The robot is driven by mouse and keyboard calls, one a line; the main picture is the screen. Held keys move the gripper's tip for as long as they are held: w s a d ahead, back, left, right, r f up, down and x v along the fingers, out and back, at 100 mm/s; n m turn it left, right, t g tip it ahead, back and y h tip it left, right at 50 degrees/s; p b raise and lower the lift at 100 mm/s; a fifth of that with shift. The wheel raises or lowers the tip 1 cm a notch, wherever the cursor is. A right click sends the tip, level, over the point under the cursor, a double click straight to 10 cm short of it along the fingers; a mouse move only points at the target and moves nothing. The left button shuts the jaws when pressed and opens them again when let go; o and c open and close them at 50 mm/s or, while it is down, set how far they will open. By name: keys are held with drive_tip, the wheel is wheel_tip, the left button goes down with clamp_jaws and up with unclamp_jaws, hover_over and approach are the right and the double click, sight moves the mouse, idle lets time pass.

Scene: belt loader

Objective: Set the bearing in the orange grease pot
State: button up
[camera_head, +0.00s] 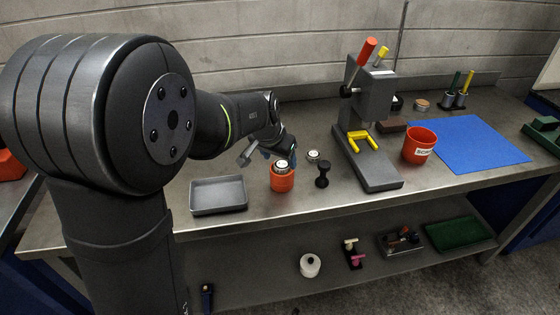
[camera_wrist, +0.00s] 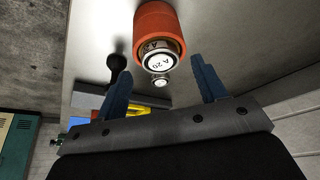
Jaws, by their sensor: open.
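The orange grease pot (camera_head: 282,183) stands on the steel bench and also shows at the top of the wrist view (camera_wrist: 158,20). A silver bearing (camera_head: 281,166) with a white marked face sits in the pot's mouth, its upper part standing above the rim; the wrist view shows its face reading "A 20" (camera_wrist: 158,62). How deep it sits is hidden. My gripper (camera_head: 262,153) is just behind and left of the pot. In the wrist view its blue fingers (camera_wrist: 160,66) are spread apart with nothing held between them.
A second similar round part (camera_head: 313,157) stands behind right of the pot. A small black stand (camera_head: 322,175) is beside it. A grey tray (camera_head: 218,195) lies left, an arbor press (camera_head: 370,130) right, then a red scrap bucket (camera_head: 419,146) and blue mat (camera_head: 462,143).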

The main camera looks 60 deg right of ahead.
drive_tip(key=v, duration=0.9)
drive_tip(key=shift+r, duration=0.35)
drive_tip(key=shift+a, duration=0.15)
drive_tip(key=x, duration=1.1)
drive_tip(key=shift+f, duration=0.35)
drive_tip(key=shift+d, duration=0.2)
drive_tip(key=shift+r, duration=1.8)
